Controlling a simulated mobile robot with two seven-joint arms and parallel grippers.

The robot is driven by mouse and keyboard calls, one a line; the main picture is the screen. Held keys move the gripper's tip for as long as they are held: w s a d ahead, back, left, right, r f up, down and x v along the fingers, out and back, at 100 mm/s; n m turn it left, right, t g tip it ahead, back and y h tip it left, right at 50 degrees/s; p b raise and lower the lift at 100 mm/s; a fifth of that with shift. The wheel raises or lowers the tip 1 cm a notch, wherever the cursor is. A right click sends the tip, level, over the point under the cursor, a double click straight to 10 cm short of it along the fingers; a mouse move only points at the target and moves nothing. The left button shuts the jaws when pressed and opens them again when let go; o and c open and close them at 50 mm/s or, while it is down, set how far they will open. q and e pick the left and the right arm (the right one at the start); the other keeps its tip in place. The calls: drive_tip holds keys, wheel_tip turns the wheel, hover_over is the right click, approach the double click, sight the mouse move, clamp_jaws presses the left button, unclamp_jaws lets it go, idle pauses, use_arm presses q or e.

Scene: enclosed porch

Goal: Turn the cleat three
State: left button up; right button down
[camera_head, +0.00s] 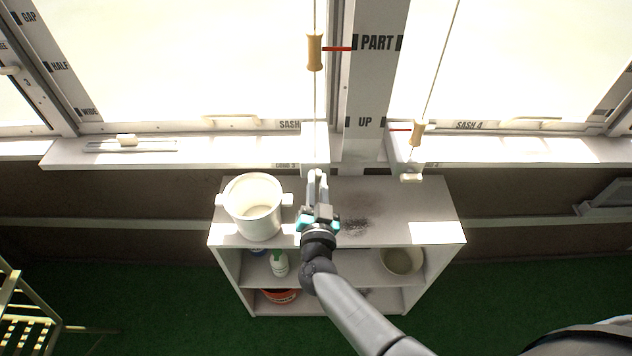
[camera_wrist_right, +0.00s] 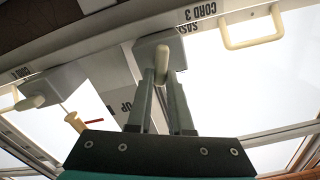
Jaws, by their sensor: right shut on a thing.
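Cleat three shows in the right wrist view as a cream bar (camera_wrist_right: 177,56) on a pale square block, beside the label CORD 3. My right gripper (camera_wrist_right: 168,80) is shut on this bar, with one finger on each side of its lower part. The bar looks roughly in line with the fingers. In the head view my right gripper (camera_head: 318,176) reaches the sill front below the taut cord and hides the cleat. My left gripper is in neither view.
A neighbouring cleat (camera_head: 411,177) is to the right. Wooden cord weights (camera_head: 314,50) and (camera_head: 417,133) hang beside the post (camera_head: 372,80) with red pointers. A white bucket (camera_head: 253,222) stands on the shelf unit (camera_head: 435,205), close left of my right gripper.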

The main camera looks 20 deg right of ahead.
drive_tip(key=m+b, duration=0.1)
drive_tip(key=m, duration=0.3)
drive_tip(key=f+m+b, duration=0.1)
drive_tip(key=m, duration=0.4)
drive_tip(key=m+b, duration=0.2)
drive_tip(key=m, duration=0.2)
drive_tip(key=shift+s+d+f+m, duration=0.15)
drive_tip(key=shift+d+f+m, duration=0.05)
drive_tip(key=shift+d+m, duration=0.2)
idle(0.3)
drive_tip(key=c, duration=0.8)
unclamp_jaws()
drive_tip(key=shift+r, duration=0.1)
drive_tip(key=p+v, duration=0.2)
drive_tip(key=v, duration=1.3)
drive_tip(key=shift+s+a, duration=0.1)
drive_tip(key=shift+s, duration=0.05)
